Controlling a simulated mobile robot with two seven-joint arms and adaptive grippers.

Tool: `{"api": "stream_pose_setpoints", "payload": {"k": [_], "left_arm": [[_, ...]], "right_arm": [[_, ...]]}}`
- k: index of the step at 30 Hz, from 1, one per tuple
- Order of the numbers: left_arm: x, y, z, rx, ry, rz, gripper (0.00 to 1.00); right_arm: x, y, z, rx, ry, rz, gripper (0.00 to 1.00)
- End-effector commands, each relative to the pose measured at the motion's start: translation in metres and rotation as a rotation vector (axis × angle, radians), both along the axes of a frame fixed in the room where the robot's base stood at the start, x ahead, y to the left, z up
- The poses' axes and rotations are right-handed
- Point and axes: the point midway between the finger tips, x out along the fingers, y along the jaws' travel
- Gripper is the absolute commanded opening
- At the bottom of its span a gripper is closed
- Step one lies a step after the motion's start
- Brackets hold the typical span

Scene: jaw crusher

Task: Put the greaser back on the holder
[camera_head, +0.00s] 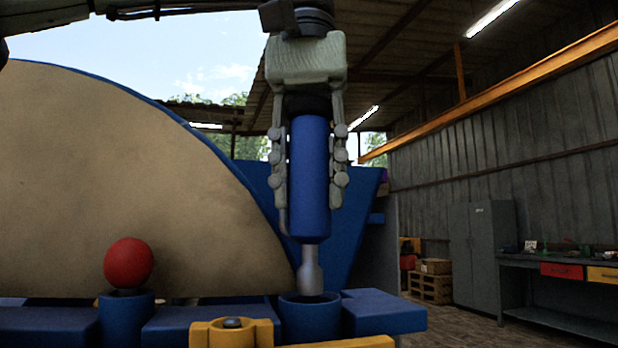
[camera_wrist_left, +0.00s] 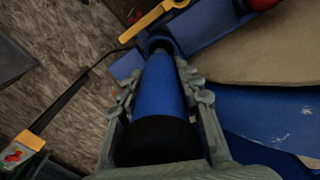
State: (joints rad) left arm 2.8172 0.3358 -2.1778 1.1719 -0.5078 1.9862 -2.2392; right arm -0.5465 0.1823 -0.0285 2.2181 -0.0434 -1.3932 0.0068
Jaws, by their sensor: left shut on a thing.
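The greaser (camera_head: 309,190) is a blue cylinder with a black end at the top and a grey metal nozzle (camera_head: 311,270) at the bottom. My left gripper (camera_head: 310,185) is shut on it from above and holds it upright. The nozzle tip is just above or at the mouth of the blue cup-shaped holder (camera_head: 309,318); I cannot tell whether it is inside the rim. In the left wrist view the greaser (camera_wrist_left: 162,90) runs between the fingers toward the holder (camera_wrist_left: 160,42). My right gripper is not in view.
A red ball (camera_head: 129,263) sits on another blue cup (camera_head: 126,318) to the left. A yellow bracket (camera_head: 232,333) is in front. A large tan disc (camera_head: 110,180) with a blue rim stands behind. A grey cabinet (camera_head: 482,255) and a workbench (camera_head: 560,266) are far right.

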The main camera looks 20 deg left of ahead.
Motion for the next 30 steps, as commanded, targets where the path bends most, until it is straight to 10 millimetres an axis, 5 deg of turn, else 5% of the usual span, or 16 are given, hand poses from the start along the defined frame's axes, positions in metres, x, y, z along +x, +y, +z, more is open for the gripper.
{"api": "stream_pose_setpoints", "payload": {"k": [30], "left_arm": [[0.0,0.0,-0.02,-0.002,0.0,0.0,0.0]], "right_arm": [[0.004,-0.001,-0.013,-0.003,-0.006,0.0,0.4]]}}
